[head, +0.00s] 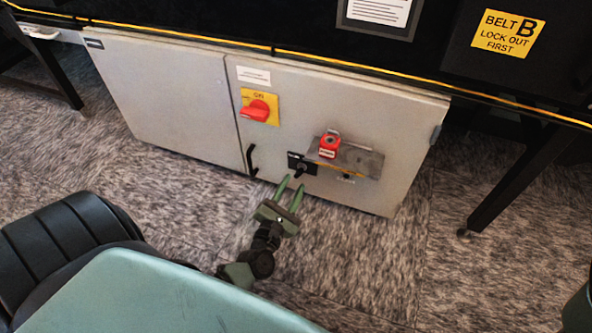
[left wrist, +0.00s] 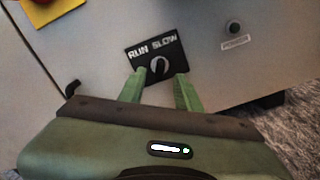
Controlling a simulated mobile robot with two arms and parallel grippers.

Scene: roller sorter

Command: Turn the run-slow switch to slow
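The run-slow switch is a dark knob on a black plate (head: 301,166) on the grey cabinet front. In the left wrist view the plate (left wrist: 139,53) reads "RUN SLOW", with the knob (left wrist: 160,66) below the words. Which word the knob points at is too small to tell. My left gripper (head: 292,185) is open and empty, its green fingers pointing at the switch. In the left wrist view the fingertips (left wrist: 161,73) lie on either side of the knob's lower part; whether they touch it I cannot tell. My right gripper is not in view.
A red rotary switch on a yellow plate (head: 259,107) sits up and left. A red device (head: 329,146) on a metal shelf (head: 360,158) juts out just right of the switch. A black door handle (head: 251,161) is to the left. A small round fitting marked POWER (left wrist: 233,28) is nearby.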

